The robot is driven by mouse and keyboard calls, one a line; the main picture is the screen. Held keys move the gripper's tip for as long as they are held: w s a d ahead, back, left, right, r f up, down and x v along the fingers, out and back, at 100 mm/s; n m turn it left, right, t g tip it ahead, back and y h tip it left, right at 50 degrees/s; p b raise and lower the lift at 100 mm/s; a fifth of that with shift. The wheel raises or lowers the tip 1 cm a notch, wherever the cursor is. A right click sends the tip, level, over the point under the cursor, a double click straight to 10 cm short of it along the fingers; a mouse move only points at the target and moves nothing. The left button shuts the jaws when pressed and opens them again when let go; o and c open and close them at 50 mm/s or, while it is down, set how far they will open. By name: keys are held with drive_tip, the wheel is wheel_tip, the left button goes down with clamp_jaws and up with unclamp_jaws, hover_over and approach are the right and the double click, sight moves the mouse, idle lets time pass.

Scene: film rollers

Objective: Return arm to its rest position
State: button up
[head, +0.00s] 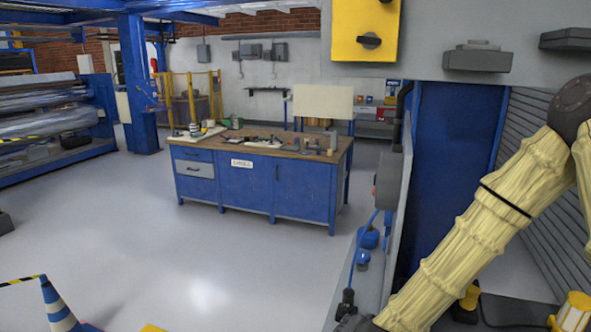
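My arm (465,240), in a cream ribbed sleeve with a dark band and a dark joint, crosses the right side of the head view. It runs from the dark joint at the upper right down to the bottom edge. Another sleeved part of it is cut off at the right edge. My gripper is not clearly visible, so I cannot see whether it holds anything.
A yellow switch box (388,25) and a grey box (478,59) are on the grey panel at the upper right. A blue workbench (270,192) with tools stands mid-room. A striped cone (58,308) is at the lower left. The grey floor (130,235) between is clear.

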drive_tip(key=s+d+f+n+g, duration=0.2)
drive_tip(key=s+f, duration=0.6)
drive_tip(key=f, duration=0.1)
drive_tip(key=s+d+f+n+g, duration=0.2)
drive_tip(key=s+f, duration=0.7)
drive_tip(key=f, duration=0.1)
drive_tip(key=s+d+f+n+g, duration=0.1)
drive_tip(key=s+f, duration=0.3)
drive_tip(key=s, duration=0.5)
drive_tip(key=s+d+f+n+g+h+b, duration=0.1)
drive_tip(key=s+d+f+n+g, duration=0.1)
drive_tip(key=s+f, duration=0.3)
drive_tip(key=s+d+g, duration=0.1)
drive_tip(key=s, duration=0.3)
drive_tip(key=shift+s+d+g+b, duration=0.15)
drive_tip(key=shift+d+g+b, duration=0.15)
drive_tip(key=shift+d+g, duration=0.1)
drive_tip(key=shift+r, duration=0.1)
